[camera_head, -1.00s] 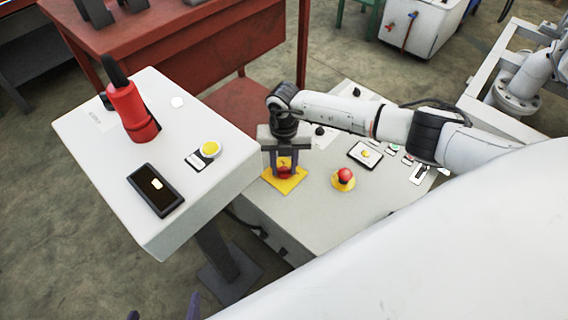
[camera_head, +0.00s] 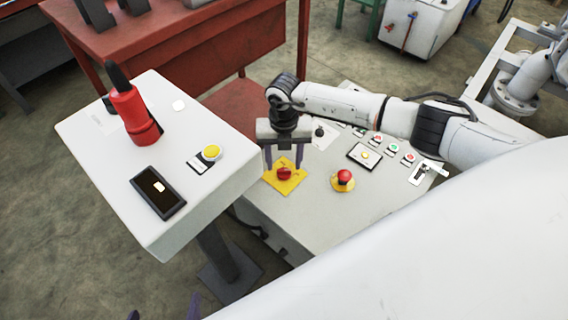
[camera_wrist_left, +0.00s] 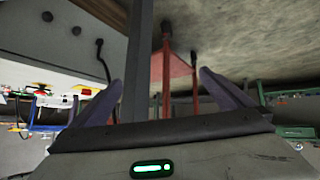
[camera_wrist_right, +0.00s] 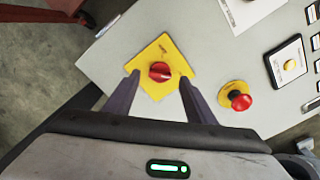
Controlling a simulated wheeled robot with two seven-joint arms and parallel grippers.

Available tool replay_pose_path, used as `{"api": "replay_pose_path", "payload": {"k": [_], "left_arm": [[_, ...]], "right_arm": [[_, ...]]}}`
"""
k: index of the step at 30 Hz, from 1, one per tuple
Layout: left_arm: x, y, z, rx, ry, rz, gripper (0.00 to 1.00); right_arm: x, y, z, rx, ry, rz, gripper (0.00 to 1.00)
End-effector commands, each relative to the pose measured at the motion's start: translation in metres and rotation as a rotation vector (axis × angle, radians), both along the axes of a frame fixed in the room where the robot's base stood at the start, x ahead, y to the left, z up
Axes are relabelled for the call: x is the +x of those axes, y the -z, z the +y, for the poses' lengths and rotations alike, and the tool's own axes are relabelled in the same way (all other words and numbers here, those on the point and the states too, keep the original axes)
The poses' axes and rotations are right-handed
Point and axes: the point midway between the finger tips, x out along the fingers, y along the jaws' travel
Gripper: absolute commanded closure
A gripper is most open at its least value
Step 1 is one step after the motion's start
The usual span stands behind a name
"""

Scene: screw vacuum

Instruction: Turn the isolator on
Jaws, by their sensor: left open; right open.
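The isolator is a red rotary knob (camera_head: 284,173) on a square yellow plate (camera_head: 292,186), set in the grey panel top. In the right wrist view the knob (camera_wrist_right: 160,71) shows a small white mark on its right side, and its ridge lies roughly across the picture. My right gripper (camera_head: 283,164) is open above the knob, its fingers pointing down and apart from it. My left gripper (camera_wrist_left: 160,84) is open and empty, low beside the consoles; only its purple fingertips show at the bottom of the head view.
A red emergency button (camera_head: 344,176) on a yellow base sits right of the isolator. The raised left console (camera_head: 110,185) carries a red-bodied handle (camera_head: 133,112), a yellow button (camera_head: 211,153) and a black-framed switch (camera_head: 158,190). A red table (camera_head: 180,45) stands behind.

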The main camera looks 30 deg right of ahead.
Motion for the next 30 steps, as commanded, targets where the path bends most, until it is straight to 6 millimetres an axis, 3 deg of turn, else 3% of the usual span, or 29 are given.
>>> {"api": "replay_pose_path", "payload": {"k": [1, 6, 12, 30], "left_arm": [[0.0, -0.005, 0.0, 0.004, 0.002, 0.001, 0.0], [-0.002, -0.003, 0.002, 0.017, 0.007, 0.015, 0.0], [-0.001, -0.004, 0.003, 0.025, 0.012, 0.018, 0.0], [0.002, -0.004, 0.004, 0.028, 0.012, 0.012, 0.0]], "right_arm": [[0.001, -0.015, -0.001, 0.0, 0.001, -0.004, 0.5], [0.001, -0.048, -0.001, 0.0, 0.001, -0.002, 0.5], [0.001, -0.071, 0.0, 0.001, 0.001, -0.002, 0.5], [0.0, -0.074, 0.0, 0.001, 0.002, 0.0, 0.5]]}}
